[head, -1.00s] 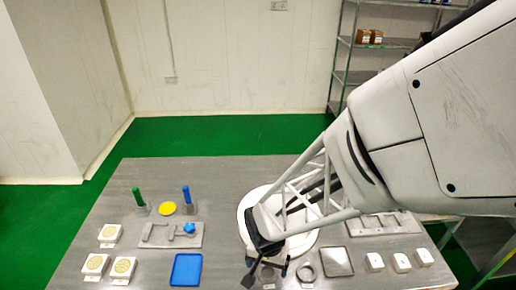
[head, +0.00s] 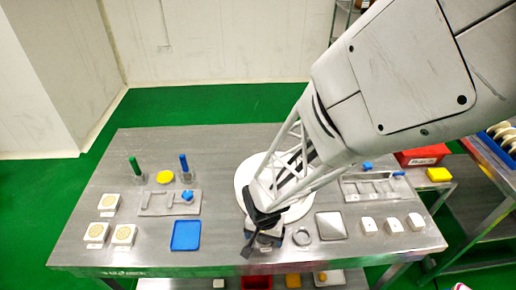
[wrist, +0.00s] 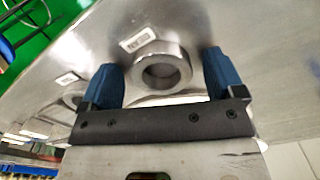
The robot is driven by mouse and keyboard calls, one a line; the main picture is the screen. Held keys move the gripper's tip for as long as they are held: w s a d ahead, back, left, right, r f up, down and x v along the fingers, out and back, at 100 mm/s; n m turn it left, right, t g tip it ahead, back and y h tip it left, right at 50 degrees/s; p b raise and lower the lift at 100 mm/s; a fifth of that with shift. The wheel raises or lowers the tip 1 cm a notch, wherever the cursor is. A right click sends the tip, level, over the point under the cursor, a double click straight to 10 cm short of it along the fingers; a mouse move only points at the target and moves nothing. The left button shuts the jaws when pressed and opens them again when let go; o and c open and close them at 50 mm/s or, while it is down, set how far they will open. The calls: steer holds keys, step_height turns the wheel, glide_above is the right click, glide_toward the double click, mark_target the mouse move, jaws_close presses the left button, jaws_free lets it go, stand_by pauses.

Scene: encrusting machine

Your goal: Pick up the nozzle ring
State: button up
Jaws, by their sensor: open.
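A thick grey metal ring (wrist: 163,72), apparently the nozzle ring, lies on the steel table in the wrist view, beside a white label whose text I cannot read clearly. My gripper (wrist: 163,82) is open, with its two blue fingers apart on the left and right of the ring. I cannot tell whether a finger touches it. In the head view my gripper (head: 263,240) is low over the table's front part and largely hides what is under it. A second, thinner grey ring (head: 302,236) lies just to its right.
A round white plate (head: 242,178) is behind my gripper. A square metal tray (head: 331,226) and several white blocks (head: 368,224) are to the right. A blue tray (head: 186,235) is to the left. The table's front edge is close.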

steer(key=c, duration=1)
steer(key=shift+r, duration=0.15)
steer(key=shift+r, duration=0.45)
steer(key=shift+s+d+r, duration=0.1)
steer(key=shift+s+r, duration=0.05)
steer(key=shift+r, duration=0.5)
steer(key=shift+s+r, duration=0.15)
steer(key=shift+r, duration=0.45)
steer(key=s+d, duration=0.1)
steer(key=s, duration=0.3)
steer(key=s+d+r, duration=0.1)
steer(key=s+d, duration=0.1)
steer(key=s, duration=0.3)
steer(key=s+d, duration=0.2)
steer(key=s, duration=0.3)
steer(key=shift+s+r, duration=0.15)
steer(key=shift+s, duration=0.05)
